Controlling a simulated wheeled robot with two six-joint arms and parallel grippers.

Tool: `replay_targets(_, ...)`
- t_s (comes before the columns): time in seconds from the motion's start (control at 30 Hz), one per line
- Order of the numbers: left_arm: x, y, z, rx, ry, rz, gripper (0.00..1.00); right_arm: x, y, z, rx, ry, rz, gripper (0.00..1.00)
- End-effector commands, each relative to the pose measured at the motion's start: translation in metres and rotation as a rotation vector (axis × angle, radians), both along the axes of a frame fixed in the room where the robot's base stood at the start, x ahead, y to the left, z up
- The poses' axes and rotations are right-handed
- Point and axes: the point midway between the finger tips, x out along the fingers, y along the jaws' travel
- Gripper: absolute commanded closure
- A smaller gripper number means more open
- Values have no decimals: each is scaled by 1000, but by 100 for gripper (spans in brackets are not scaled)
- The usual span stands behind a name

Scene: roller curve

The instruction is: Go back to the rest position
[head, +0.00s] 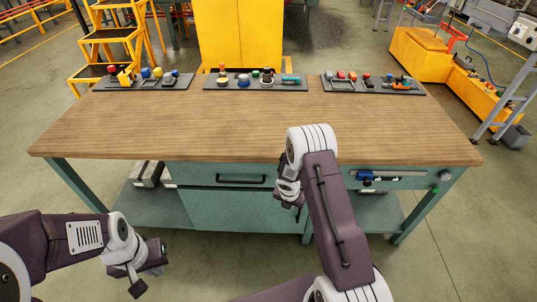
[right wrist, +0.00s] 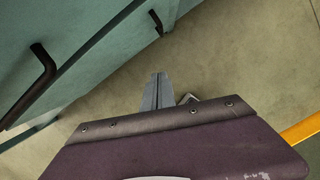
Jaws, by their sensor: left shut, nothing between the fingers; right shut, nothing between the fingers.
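My left gripper (head: 148,274) is at the lower left of the head view, in front of the workbench and below its top. It is shut and empty. My right gripper (head: 297,211) hangs in front of the bench's drawer front in the head view, below the table edge. In the right wrist view its fingers (right wrist: 157,90) are together with nothing between them, and they point past the teal cabinet front toward the floor.
The workbench has a wooden top (head: 230,130), mostly clear. Three dark trays stand along its back edge: left (head: 100,86), middle (head: 215,86) and right (head: 335,88), each with small coloured parts. A black drawer handle (head: 241,180) sticks out in front. Yellow steps (head: 107,37) stand behind.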

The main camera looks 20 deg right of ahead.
Motion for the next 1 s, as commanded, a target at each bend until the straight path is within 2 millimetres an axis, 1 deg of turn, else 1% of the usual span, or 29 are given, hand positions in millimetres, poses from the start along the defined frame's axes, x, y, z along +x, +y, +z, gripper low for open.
replay_targets(0.1, 0, 0, 0, 0, 0, 0, 100, 1, 1, 0, 0, -1, 3, 100)
replay_targets(0.13, 0, 0, 0, 0, 0, 0, 100, 3, 2, 3, 0, -8, 5, 100)
replay_targets(0.17, 0, 0, 0, 0, 0, 0, 100, 7, 3, 8, -2, -20, 8, 100)
replay_targets(0.2, 0, 0, 0, 0, 0, 0, 100, 17, 4, 19, -4, -46, 13, 100)
replay_targets(0.27, 0, 0, 0, 0, 0, 0, 100, 34, 7, 47, -9, -102, 24, 100)
replay_targets(0.3, 0, 0, 0, 0, 0, 0, 100, 44, 11, 73, -11, -147, 29, 100)
replay_targets(0.37, 0, 0, 0, 0, 0, 0, 100, 49, 20, 115, 2, -209, 0, 100)
replay_targets(0.4, 0, 0, 0, 0, 0, 0, 100, 43, 25, 140, 21, -240, -56, 100)
replay_targets(0.47, 0, 0, 0, 0, 0, 0, 100, 28, 32, 171, 72, -279, -201, 100)
replay_targets(0.5, 0, 0, 0, 0, 0, 0, 100, 13, 37, 188, 117, -300, -329, 100)
replay_targets(0.57, 0, 0, 0, 0, 0, 0, 100, -14, 44, 208, 199, -321, -562, 100)
replay_targets(0.6, 0, 0, 0, 0, 0, 0, 100, -35, 50, 218, 259, -325, -742, 100)
replay_targets(0.63, 0, 0, 0, 0, 0, 0, 100, -54, 54, 223, 307, -321, -895, 100)
replay_targets(0.67, 0, 0, 0, 0, 0, 0, 100, -73, 58, 225, 352, -311, -1054, 100)
replay_targets(0.7, 0, 0, 0, 0, 0, 0, 100, -96, 64, 225, 399, -290, -1257, 100)
replay_targets(0.77, 0, 0, 0, 0, 0, 0, 100, -127, 71, 219, 444, -247, -1546, 100)
replay_targets(0.8, 0, 0, 0, 0, 0, 0, 100, -145, 75, 214, 454, -215, -1723, 100)
replay_targets(0.83, 0, 0, 0, 0, 0, 0, 100, -157, 78, 209, 452, -191, -1845, 100)
replay_targets(0.9, 0, 0, 0, 0, 0, 0, 100, -178, 84, 200, 432, -146, -2089, 100)
replay_targets(0.93, 0, 0, 0, 0, 0, 0, 100, -183, 86, 199, 427, -137, -2170, 100)
replay_targets(1.0, 0, 0, 0, 0, 0, 0, 100, -186, 89, 199, 427, -133, -2306, 100)
